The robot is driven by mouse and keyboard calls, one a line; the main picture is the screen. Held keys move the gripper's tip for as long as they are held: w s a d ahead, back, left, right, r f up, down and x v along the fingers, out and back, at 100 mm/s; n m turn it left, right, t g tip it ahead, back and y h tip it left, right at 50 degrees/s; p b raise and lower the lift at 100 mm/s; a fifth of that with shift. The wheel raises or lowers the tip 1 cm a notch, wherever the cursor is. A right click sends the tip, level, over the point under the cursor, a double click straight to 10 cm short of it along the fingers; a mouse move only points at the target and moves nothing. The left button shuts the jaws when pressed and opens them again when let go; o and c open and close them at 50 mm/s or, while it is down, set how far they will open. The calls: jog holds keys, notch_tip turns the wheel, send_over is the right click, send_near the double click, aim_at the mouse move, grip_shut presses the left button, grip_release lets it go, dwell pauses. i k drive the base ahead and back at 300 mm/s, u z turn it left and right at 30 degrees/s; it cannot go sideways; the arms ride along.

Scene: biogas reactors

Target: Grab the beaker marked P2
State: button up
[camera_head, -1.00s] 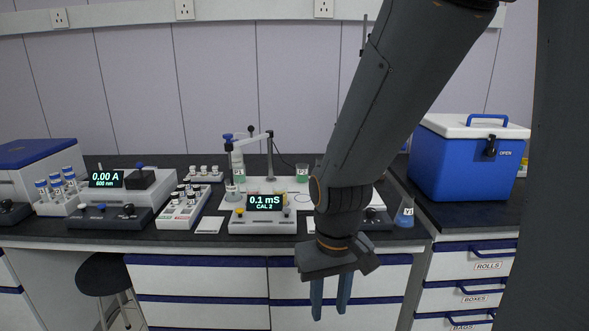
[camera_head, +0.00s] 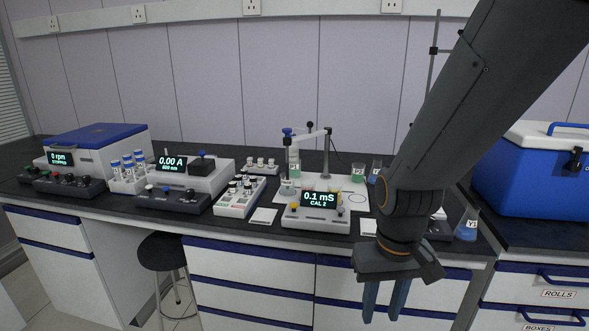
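Several small glass vessels with white tags stand on the bench; the tags are too small for me to make out P2 surely. A beaker with green liquid (camera_head: 358,173) stands on the white mat behind the meter. A bluish beaker (camera_head: 375,173) is just right of it, partly near my arm. Another vessel with pale green liquid (camera_head: 294,163) stands under the probe stand at left. A flask with blue liquid (camera_head: 467,226) stands at the right front. My gripper (camera_head: 384,301) hangs fingers down in front of the bench drawers, open and empty, away from every vessel.
A conductivity meter (camera_head: 316,210) reading 0.1 mS stands before the mat, with a white vial rack (camera_head: 239,197) to its left. A centrifuge (camera_head: 93,152) is far left. A blue cooler (camera_head: 535,175) stands right. A stool (camera_head: 163,252) is below the bench. My arm hides part of the right bench.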

aim_at(358, 173)
jog(key=u, duration=0.45)
jog(key=k, duration=0.55)
jog(key=u, duration=0.65)
jog(key=i, duration=0.65)
jog(key=z, duration=0.9)
jog(key=i, duration=0.6)
jog(key=z, duration=0.7)
